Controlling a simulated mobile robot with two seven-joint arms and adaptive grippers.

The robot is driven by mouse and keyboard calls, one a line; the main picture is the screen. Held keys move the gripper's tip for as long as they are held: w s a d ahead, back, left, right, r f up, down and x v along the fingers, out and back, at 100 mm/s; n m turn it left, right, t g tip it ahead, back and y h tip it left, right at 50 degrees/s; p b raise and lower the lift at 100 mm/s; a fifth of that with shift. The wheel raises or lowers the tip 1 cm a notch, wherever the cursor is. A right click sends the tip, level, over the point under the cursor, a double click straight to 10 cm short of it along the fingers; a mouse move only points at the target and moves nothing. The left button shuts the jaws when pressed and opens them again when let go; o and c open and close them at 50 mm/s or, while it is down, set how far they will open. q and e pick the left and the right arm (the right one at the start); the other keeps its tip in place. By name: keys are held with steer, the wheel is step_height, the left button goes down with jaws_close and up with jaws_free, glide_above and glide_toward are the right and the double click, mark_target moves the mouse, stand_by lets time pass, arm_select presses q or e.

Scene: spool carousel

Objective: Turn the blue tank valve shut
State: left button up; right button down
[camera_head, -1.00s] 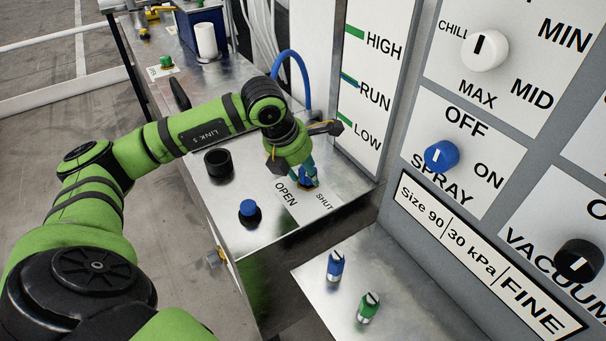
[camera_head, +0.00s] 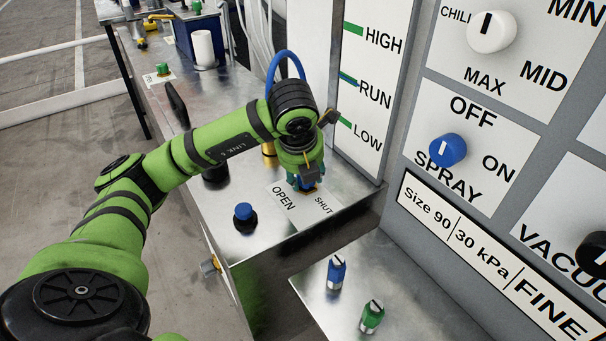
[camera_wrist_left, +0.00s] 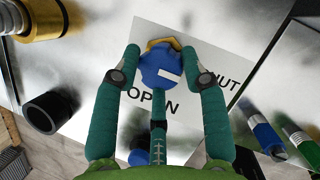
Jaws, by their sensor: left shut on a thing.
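The blue tank valve (camera_wrist_left: 153,64) is a round blue knob with a white pointer mark, on a brass-coloured base. In the left wrist view its mark points right, toward the SHUT side of the white label plate (camera_wrist_left: 205,58). OPEN is printed below the knob. My left gripper (camera_wrist_left: 161,60) has its green fingers around the knob, shut on it. In the head view the left gripper (camera_head: 305,186) reaches down onto the valve beside the OPEN and SHUT words, hiding most of the knob. My right gripper is not in view.
A blue-capped black button (camera_head: 243,212) and a black cup (camera_head: 215,172) stand near the valve on the metal bench. A blue hose (camera_head: 287,58) arches behind my wrist. A blue spool (camera_head: 336,272) and a green one (camera_head: 372,316) stand on the front shelf. A control panel (camera_head: 470,90) stands at right.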

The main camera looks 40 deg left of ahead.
arm_select(q)
steer(key=shift+w+r, duration=0.25)
steer(key=shift+r, duration=0.1)
steer(key=o, duration=1)
steer(key=shift+o, duration=0.4)
steer(key=shift+d+f, duration=0.1)
steer(key=shift+f, duration=0.1)
steer(key=shift+s+r, duration=0.1)
steer(key=shift+r, duration=0.1)
steer(key=v, duration=1.1)
steer(key=shift+d+r, duration=0.15)
steer(key=shift+r, duration=0.15)
steer(key=shift+s, duration=0.15)
